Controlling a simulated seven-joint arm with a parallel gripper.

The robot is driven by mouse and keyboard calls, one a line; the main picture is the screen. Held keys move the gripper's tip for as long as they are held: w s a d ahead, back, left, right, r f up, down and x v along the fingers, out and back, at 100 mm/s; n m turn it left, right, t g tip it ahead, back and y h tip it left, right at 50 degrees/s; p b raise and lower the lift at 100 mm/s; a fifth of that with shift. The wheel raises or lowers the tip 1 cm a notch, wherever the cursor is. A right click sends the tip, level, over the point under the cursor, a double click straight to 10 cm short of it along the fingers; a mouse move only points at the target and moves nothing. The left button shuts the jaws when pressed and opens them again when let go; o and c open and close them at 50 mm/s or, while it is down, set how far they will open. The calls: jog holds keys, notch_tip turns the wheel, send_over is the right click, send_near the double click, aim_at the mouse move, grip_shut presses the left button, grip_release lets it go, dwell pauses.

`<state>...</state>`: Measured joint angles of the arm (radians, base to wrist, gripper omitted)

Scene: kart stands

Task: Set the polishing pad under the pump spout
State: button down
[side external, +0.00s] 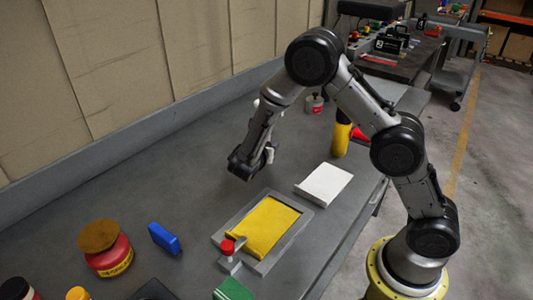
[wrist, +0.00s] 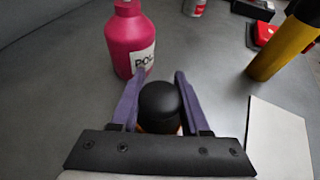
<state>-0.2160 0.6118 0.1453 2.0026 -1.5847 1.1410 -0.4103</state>
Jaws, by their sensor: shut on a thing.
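My gripper (wrist: 161,78) shows in the wrist view with its two purple fingers on either side of a black domed knob (wrist: 160,103). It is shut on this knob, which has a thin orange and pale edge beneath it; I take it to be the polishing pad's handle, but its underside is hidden. A pink bottle (wrist: 131,45) with a white label reading "POL" stands just beyond the left finger, apart from the knob. Its top, where a spout would be, is cut off by the frame. In the side external view my gripper (side external: 243,168) hangs over the grey bench, and my arm mostly hides the bottle.
A grey tray (side external: 277,258) with a yellow cloth (side external: 263,227), a blue block (side external: 164,239) and a red tub (side external: 108,257) are nearer the camera. The bench left of my gripper is clear.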

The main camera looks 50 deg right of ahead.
jog(key=s+a+r+m+g, duration=0.1)
jog(key=s+a+r, duration=0.1)
jog(key=s+r, duration=0.95)
jog(key=m+g, duration=0.4)
send_over(286, 149)
jog(key=shift+h, duration=0.4)
jog(key=f, duration=1.1)
jog(key=shift+s+a+f, duration=0.1)
jog(key=shift+s+f, duration=0.05)
jog(key=shift+s, duration=0.1)
jog(key=shift+w+f, duration=0.3)
jog(key=shift+f, duration=1.55)
jog(key=shift+f, duration=0.15)
